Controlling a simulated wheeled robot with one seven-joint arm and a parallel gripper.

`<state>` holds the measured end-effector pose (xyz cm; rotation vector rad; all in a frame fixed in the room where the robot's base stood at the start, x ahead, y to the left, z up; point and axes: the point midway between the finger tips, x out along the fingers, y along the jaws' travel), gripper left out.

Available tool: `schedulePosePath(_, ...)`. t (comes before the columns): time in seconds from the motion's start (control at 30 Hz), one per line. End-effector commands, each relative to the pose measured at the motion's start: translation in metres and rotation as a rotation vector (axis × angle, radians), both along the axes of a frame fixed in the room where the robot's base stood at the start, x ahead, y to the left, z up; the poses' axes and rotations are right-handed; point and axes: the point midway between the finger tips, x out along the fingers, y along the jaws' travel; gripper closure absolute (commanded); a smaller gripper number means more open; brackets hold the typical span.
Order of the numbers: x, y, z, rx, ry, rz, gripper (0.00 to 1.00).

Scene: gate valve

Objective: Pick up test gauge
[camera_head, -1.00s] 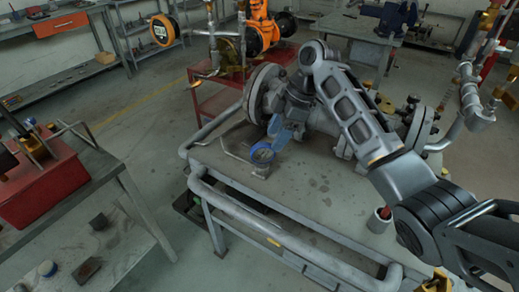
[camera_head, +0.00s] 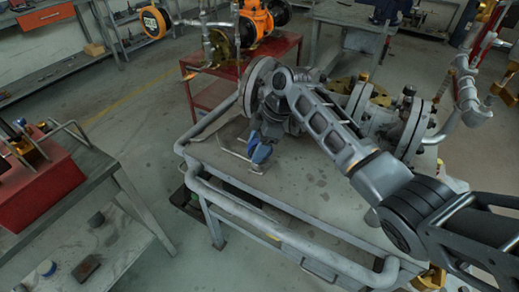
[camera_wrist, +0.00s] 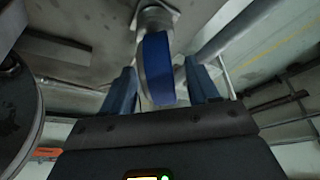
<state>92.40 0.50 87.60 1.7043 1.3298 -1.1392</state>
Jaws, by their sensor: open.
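The test gauge (camera_wrist: 157,68) shows in the wrist view as a round body seen nearly edge-on, with a blue rim and a silver-grey side. It is between the two blue-grey fingers of my gripper (camera_wrist: 160,82), with a narrow gap seeming to show on each side. My gripper is open. In the head view my gripper (camera_head: 261,150) is low over the bench top, in front of the valve flange. There the gauge's dial is hidden; I cannot tell its rim from the blue fingers.
The grey bench (camera_head: 290,190) has a raised pipe rail (camera_head: 235,203) along its front and left. The gate valve's flanges (camera_head: 415,130) stand behind my arm. A bent metal rod (camera_head: 238,156) lies left of my gripper. A red box (camera_head: 45,185) is on the left-hand bench.

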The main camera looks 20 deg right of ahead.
Motion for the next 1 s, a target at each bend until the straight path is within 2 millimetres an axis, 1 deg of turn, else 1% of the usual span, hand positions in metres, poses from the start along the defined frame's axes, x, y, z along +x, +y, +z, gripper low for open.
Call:
schedulePosePath(0.17, -0.0001, 0.0001, -0.0001, 0.0, 0.0, 0.0, 0.41)
schedulePosePath(0.77, -0.0001, 0.0, 0.0002, 0.0, 0.0, 0.0, 0.99)
schedulePosePath(1.0, 0.0003, -0.0001, 0.0009, 0.001, -0.002, 0.001, 1.0)
